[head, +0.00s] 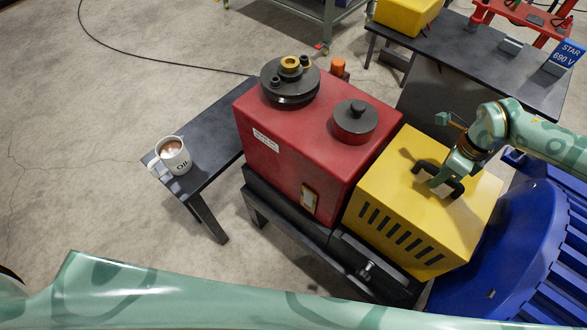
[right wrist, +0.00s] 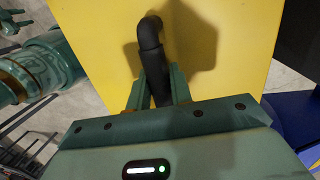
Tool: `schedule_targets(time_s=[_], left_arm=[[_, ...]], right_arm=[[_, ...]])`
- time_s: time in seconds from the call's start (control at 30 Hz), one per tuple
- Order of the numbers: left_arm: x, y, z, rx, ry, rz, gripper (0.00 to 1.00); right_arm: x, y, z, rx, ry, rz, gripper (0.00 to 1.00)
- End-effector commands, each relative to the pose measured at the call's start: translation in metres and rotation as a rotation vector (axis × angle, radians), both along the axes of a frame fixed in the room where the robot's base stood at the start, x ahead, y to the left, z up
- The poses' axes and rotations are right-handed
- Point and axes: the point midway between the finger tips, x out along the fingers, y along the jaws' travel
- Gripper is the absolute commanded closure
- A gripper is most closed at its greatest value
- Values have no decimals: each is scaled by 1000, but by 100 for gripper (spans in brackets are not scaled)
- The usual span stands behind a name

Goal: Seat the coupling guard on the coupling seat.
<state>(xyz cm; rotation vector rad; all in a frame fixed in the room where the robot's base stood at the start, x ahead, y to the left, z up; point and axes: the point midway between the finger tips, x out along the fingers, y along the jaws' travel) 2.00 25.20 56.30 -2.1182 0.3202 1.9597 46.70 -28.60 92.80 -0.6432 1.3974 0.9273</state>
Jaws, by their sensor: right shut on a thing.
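The coupling guard (head: 392,180) is a yellow box with dark slots on its front side and a black handle (head: 425,166) on top. It is between the red housing and the blue ribbed motor. My right gripper (head: 440,180) is shut on the handle from above. In the right wrist view both fingers (right wrist: 157,88) close around the black handle, with the yellow top (right wrist: 100,40) beyond. The coupling seat is not clearly seen; the guard hides the space below. I cannot tell whether the guard touches its support. My left gripper is out of view.
The red housing (head: 290,150) stands close left of the guard, the blue motor (head: 520,250) close right. A mug (head: 175,160) stands on a dark side table (head: 205,125). A dark bench (head: 480,60) is behind. My left arm crosses the bottom of the head view.

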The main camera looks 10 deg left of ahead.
Motion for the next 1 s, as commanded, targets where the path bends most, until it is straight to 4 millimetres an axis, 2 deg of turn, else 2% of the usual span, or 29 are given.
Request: schedule_targets(time_s=[1.0], left_arm=[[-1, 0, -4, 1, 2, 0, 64]], right_arm=[[1, 0, -5, 1, -3, -2, 100]])
